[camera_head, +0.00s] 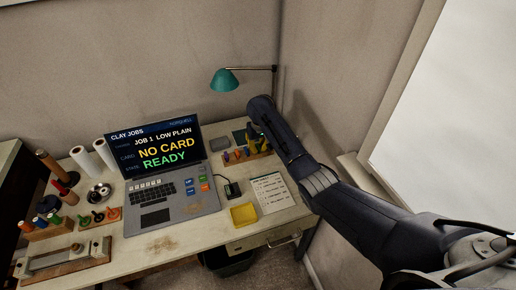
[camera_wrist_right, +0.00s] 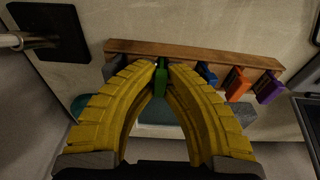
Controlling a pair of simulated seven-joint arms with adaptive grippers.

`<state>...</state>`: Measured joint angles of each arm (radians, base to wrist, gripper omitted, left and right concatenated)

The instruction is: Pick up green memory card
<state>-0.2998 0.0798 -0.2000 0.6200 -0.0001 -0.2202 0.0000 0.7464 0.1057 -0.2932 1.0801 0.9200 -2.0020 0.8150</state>
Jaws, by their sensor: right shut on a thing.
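The green memory card (camera_wrist_right: 161,78) shows upright between the fingertips of my right gripper (camera_wrist_right: 160,70) in the right wrist view. The yellow fingers are shut on it from both sides. It overlaps the wooden rack (camera_wrist_right: 140,47); I cannot tell whether it still sits in its slot. Blue (camera_wrist_right: 207,73), orange (camera_wrist_right: 237,84) and purple (camera_wrist_right: 269,87) cards stand in the rack to its right. In the head view my right gripper (camera_head: 254,143) is low over the rack (camera_head: 262,155) at the back right of the desk, and I cannot make out the green card there. My left gripper is not in view.
A laptop (camera_head: 160,172) reads "NO CARD" and "READY". A small black card reader (camera_head: 232,190), a yellow tray (camera_head: 243,215) and a written sheet (camera_head: 271,193) lie to its right. A teal lamp (camera_head: 225,80) hangs above. Clay tools crowd the desk's left side.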

